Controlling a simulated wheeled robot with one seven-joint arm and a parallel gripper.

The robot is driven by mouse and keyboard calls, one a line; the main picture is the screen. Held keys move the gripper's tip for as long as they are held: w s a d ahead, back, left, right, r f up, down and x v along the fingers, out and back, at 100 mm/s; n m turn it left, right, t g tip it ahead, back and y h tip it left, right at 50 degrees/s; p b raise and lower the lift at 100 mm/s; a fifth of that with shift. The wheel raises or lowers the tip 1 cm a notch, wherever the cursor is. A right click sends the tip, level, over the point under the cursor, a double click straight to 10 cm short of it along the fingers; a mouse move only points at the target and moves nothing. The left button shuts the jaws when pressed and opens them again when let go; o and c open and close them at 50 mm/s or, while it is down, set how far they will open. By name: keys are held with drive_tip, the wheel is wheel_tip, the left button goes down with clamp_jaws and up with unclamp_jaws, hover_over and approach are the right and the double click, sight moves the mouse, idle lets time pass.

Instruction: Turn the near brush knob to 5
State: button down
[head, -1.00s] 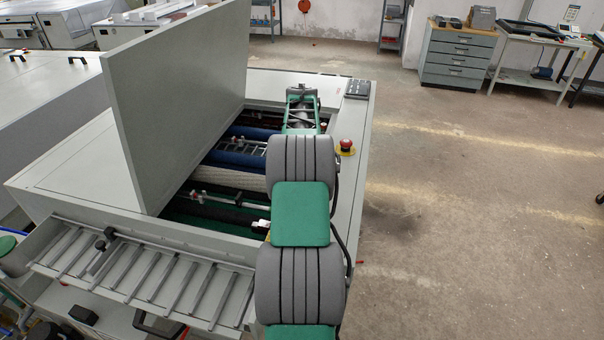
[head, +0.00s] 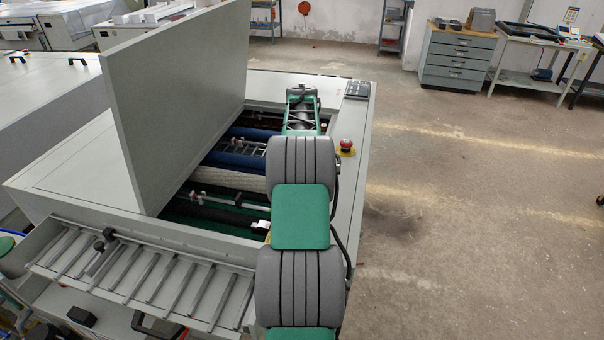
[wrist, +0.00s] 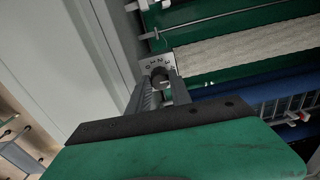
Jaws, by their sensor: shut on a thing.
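The near brush knob (wrist: 160,73) is a small dark round knob on a light dial plate (wrist: 154,62) with dark marks around it, in the wrist view. My gripper (wrist: 161,84) reaches to it from below in that view, with one finger on each side, and is shut on the knob. The marks are too small to read, so I cannot tell the number it is set to. In the head view my arm stretches over the right side of the open processor and hides the gripper and knob.
The raised grey lid (head: 175,110) stands left of my arm. Blue rollers (head: 240,161) and a cream roller (head: 235,178) lie in the open processor. A red stop button (head: 346,145) sits on the right rim. The floor to the right is clear.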

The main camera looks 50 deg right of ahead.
drive_tip(key=shift+r+m, duration=0.1)
drive_tip(key=shift+m, duration=1)
drive_tip(key=shift+d, duration=0.1)
drive_tip(key=c, duration=1.2)
unclamp_jaws()
drive_tip(key=shift+o, duration=0.2)
drive_tip(key=shift+s+f, duration=0.1)
drive_tip(key=shift+f, duration=0.15)
